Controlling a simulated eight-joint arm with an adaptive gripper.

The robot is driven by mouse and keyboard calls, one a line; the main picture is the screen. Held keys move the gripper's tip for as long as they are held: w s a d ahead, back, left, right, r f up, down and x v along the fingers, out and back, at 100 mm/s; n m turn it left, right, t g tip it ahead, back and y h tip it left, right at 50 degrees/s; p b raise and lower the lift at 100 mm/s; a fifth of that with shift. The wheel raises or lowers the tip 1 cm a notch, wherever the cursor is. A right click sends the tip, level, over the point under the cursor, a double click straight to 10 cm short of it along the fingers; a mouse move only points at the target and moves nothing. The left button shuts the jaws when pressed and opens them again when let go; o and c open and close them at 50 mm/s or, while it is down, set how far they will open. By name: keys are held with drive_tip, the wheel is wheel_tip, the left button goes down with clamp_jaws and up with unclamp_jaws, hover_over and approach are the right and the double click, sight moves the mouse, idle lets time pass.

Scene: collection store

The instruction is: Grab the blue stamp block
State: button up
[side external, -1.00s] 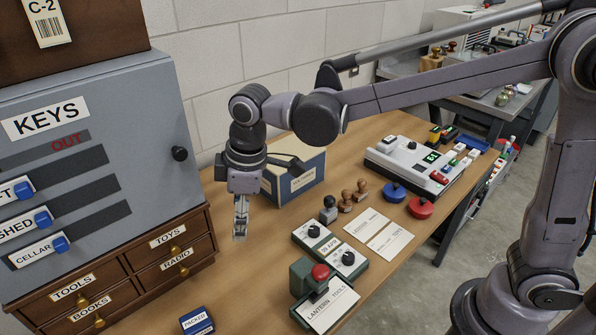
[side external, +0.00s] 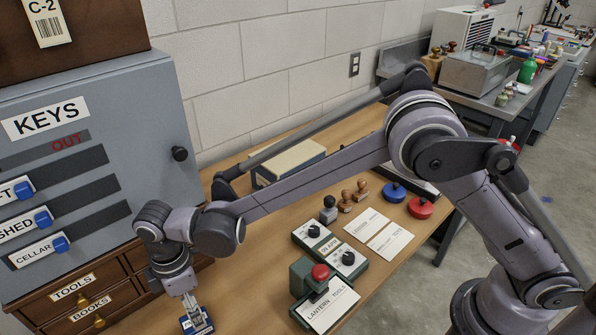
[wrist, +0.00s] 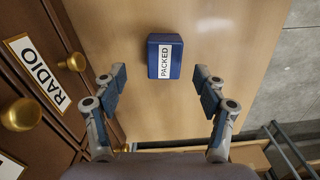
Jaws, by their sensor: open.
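The blue stamp block (wrist: 176,54) has a white label reading PACKED and lies on the wooden table. In the wrist view it sits ahead of my gripper (wrist: 160,86), centred between the two fingers and a little beyond their tips. My gripper is open and empty, with wide space between the fingers. In the side external view my gripper (side external: 192,305) is low at the front left of the table, over or just at the stamp block (side external: 196,325). The fingers partly cover the block there, so I cannot tell the exact gap.
A wooden drawer cabinet (side external: 88,290) with round brass knobs stands close on the left. Other desk items, a red-knobbed stamp press (side external: 309,280) and dial boxes (side external: 315,236), stand to the right. The table (wrist: 230,30) around the block is bare.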

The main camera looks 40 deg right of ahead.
drive_tip(key=shift+s+a+f, duration=0.15)
drive_tip(key=shift+f, duration=1.35)
drive_tip(key=shift+s+a+f, duration=0.1)
drive_tip(key=shift+a+f, duration=0.05)
drive_tip(key=shift+f, duration=1.35)
drive_tip(key=c, duration=1.3)
